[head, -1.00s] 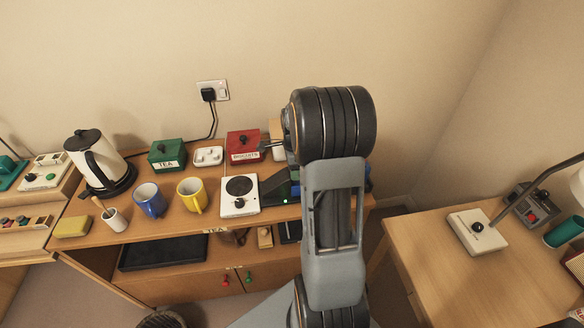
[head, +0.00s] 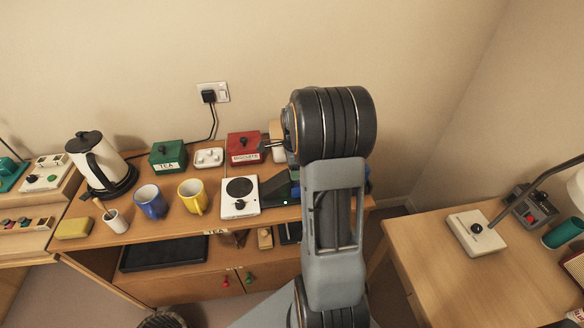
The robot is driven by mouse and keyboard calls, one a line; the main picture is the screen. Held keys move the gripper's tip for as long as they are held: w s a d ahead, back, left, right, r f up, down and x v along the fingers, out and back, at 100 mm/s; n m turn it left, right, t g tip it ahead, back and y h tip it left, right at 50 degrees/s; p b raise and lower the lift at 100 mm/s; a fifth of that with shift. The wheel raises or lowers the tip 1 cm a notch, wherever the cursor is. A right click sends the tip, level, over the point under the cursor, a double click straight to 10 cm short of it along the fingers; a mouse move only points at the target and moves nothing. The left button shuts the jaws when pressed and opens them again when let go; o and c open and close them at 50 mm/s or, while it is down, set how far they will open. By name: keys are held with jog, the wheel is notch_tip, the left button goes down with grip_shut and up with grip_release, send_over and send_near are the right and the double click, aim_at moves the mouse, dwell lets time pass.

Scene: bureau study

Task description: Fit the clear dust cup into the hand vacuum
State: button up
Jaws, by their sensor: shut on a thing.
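My arm stands in the middle of the head view, and its wrist and forearm hide much of the right end of the sideboard (head: 305,213). My gripper's jaws cannot be made out behind the wrist. The clear dust cup cannot be made out either. A dark, sloped unit (head: 281,188) with a small pale light on its front sits just left of my forearm; I cannot tell whether it belongs to the hand vacuum. A blue part (head: 368,182) shows at the right edge of my forearm; what it is part of is hidden.
Left of my arm stand a white hotplate (head: 240,195), a red biscuit tin (head: 244,147), a green tea tin (head: 167,155), a yellow mug (head: 192,196), a blue mug (head: 150,201) and a kettle (head: 98,165). A desk (head: 470,275) stands at right, with a floor gap between.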

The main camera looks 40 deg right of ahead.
jog(key=o, duration=1)
jog(key=shift+o, duration=1)
jog(key=shift+s+r, duration=0.1)
notch_tip(320, 180, up, 7)
jog(key=p, duration=0.5)
jog(key=shift+r+p, duration=0.15)
jog(key=shift+p, duration=0.2)
